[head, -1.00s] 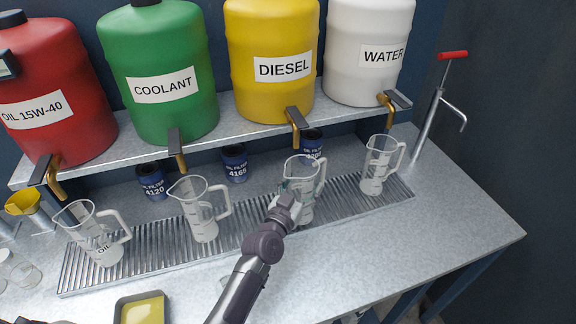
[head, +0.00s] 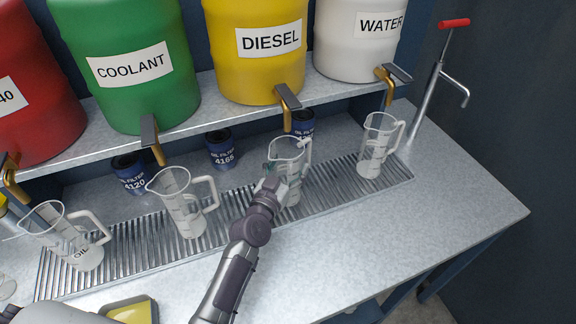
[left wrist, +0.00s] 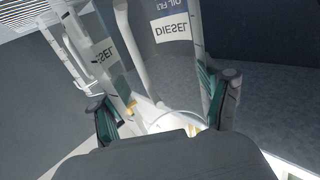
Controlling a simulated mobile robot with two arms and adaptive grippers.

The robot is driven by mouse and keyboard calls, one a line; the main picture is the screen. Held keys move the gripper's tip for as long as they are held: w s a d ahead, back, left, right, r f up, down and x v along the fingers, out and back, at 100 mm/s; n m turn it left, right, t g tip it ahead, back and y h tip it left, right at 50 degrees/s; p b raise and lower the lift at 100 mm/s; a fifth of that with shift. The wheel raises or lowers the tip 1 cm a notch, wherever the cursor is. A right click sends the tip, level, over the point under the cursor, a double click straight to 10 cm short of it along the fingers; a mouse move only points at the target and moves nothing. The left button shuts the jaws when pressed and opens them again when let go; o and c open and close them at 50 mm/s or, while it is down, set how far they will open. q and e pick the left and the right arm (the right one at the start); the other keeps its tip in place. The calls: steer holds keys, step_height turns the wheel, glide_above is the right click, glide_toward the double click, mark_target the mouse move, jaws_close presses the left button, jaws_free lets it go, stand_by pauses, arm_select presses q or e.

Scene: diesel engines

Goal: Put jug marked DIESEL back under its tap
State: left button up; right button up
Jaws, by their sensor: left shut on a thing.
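The clear jug (head: 289,160) stands over the drip grate near the yellow DIESEL drum's tap (head: 287,97). It looks upright, and its top is just below the tap. My left gripper (head: 270,182) is shut on the jug's near side and hides part of it. The yellow drum (head: 256,50) stands on the shelf above. My right gripper does not show.
Similar jugs stand at left (head: 68,240), centre left (head: 183,203) and right (head: 377,147) on the drip grate (head: 330,180). Blue oil filters (head: 221,150) stand behind. The shelf (head: 215,95) with taps overhangs. The bench's front right (head: 410,230) is clear.

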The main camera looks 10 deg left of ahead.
arm_select(q)
steer(key=o, duration=0.8)
steer(key=shift+s+f, duration=0.1)
steer(key=shift+c, duration=0.2)
steer(key=shift+o, duration=1.2)
steer(key=shift+d, duration=0.1)
steer(key=shift+o, duration=0.8)
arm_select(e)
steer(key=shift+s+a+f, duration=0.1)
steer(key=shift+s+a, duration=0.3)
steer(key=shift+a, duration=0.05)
arm_select(q)
steer(key=s+a+b, duration=0.1)
steer(key=s+a, duration=0.1)
steer(key=s, duration=0.9)
steer(key=shift+s+a+r, duration=0.2)
steer(key=shift+s+r, duration=0.05)
steer(key=shift+s, duration=0.1)
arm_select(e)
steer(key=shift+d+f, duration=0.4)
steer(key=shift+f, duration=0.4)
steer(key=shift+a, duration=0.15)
